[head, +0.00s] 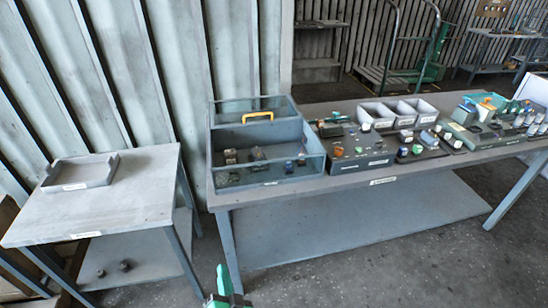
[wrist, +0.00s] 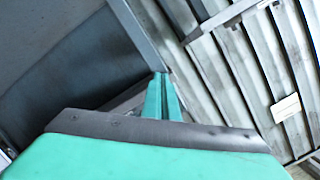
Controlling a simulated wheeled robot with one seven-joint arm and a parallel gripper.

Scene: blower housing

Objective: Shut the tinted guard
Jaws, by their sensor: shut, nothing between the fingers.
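The tinted guard (head: 228,109) is a bluish see-through panel with a yellow handle (head: 257,116). It is at the back of a grey box housing (head: 218,158) on the left end of the long table. The front part of the housing is uncovered, and several small parts show inside, so the guard looks open. Its hinge or slide is not clear. My gripper (head: 221,272) is at the bottom edge of the head view, in front of the table and well apart from the guard. In the wrist view my green fingers (wrist: 163,96) are together and empty.
The long table (head: 385,180) holds control panels with knobs (head: 365,152) and grey bins (head: 395,110) right of the housing. A smaller table (head: 125,205) with a shallow tray (head: 80,171) stands at left. A ribbed wall (head: 175,60) is close behind. Open floor (head: 420,265) lies in front.

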